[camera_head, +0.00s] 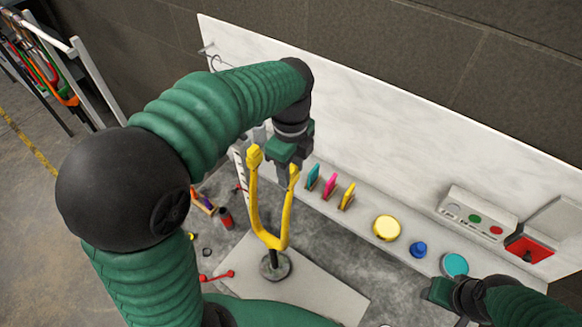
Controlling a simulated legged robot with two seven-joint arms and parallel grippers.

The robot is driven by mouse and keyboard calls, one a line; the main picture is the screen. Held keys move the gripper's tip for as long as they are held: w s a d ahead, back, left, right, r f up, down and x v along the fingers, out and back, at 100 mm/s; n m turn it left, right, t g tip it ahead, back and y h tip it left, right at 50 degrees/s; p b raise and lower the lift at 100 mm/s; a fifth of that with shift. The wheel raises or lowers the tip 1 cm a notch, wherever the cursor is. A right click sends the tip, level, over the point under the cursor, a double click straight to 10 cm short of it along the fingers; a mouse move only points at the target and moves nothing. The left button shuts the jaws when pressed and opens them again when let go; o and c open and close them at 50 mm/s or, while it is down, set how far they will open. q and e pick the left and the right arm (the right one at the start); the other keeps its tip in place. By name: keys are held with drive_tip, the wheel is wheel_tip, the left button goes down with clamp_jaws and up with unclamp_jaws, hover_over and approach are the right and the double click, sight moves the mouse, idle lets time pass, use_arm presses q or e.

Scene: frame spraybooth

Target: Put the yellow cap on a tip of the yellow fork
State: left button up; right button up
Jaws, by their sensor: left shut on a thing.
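The yellow fork (256,221) stands upright on a dark round base, its two prongs pointing up. Its left tip (254,155) looks thicker than the prong, like a cap sitting on it. My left gripper (292,166) comes down from above at the right prong's tip, shut on a small yellowish piece that looks like the yellow cap. The fingers partly hide this piece and the tip, so I cannot tell whether it is seated on the prong or just above it. My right gripper (441,291) is low at the right, away from the fork; its jaw opening is unclear.
On the ledge behind are teal, pink and yellow upright pieces (330,186), a yellow disc (386,228), a blue knob (418,249) and a teal disc (455,265). A button box (472,219) stands at right. A white panel (400,125) rises behind.

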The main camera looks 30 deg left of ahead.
sight(291, 167)
use_arm(q)
drive_tip(key=shift+f, duration=0.2)
drive_tip(key=o, duration=1.4)
wheel_tip(291, 167, up, 17)
drive_tip(key=shift+w+f+b, duration=0.1)
drive_tip(key=shift+b, duration=0.7)
